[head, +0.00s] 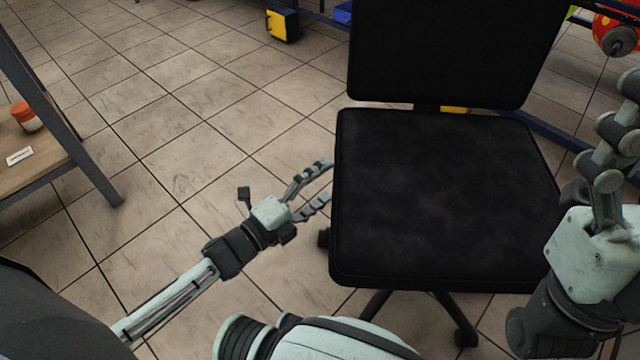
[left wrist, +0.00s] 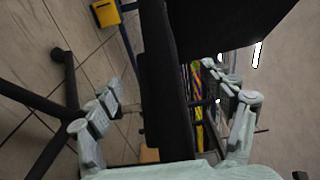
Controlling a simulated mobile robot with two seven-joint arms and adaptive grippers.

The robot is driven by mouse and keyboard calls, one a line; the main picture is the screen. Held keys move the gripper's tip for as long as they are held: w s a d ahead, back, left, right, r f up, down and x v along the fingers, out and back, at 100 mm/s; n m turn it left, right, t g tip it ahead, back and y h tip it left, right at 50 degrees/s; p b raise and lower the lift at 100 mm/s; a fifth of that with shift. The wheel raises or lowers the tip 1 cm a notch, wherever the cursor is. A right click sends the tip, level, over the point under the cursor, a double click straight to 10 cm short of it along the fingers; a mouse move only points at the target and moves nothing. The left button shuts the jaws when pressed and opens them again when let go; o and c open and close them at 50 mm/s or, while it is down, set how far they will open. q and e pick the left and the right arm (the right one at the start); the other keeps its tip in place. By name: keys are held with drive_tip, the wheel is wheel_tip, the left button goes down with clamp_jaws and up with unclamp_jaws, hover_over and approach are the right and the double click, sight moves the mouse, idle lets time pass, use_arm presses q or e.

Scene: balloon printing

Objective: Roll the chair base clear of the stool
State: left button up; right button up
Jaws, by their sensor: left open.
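A black office chair (head: 440,200) with a padded seat and upright backrest stands in the middle of the head view. Its star base (head: 378,304) shows partly below the seat, with casters; most of it is hidden under the seat. In the left wrist view base legs (left wrist: 45,105) show at left. My left gripper (head: 328,180) is open at the seat's left edge. In the left wrist view the seat edge (left wrist: 166,100) lies between the open fingers; contact is unclear. My right gripper (head: 612,140) is at the right edge, its fingers partly cut off. I cannot make out a stool.
A wooden shelf (head: 40,155) with a dark metal frame stands at left, holding an orange-lidded jar (head: 26,117). A yellow and black block (head: 283,25) is on the floor behind. Blue metal framing (head: 560,135) runs behind the chair at right. Tiled floor is clear left of the chair.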

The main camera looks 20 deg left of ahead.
use_arm(q)
drive_tip(key=b+x, duration=0.1)
drive_tip(key=x, duration=0.6)
drive_tip(key=shift+w, duration=0.1)
clamp_jaws()
idle(0.5)
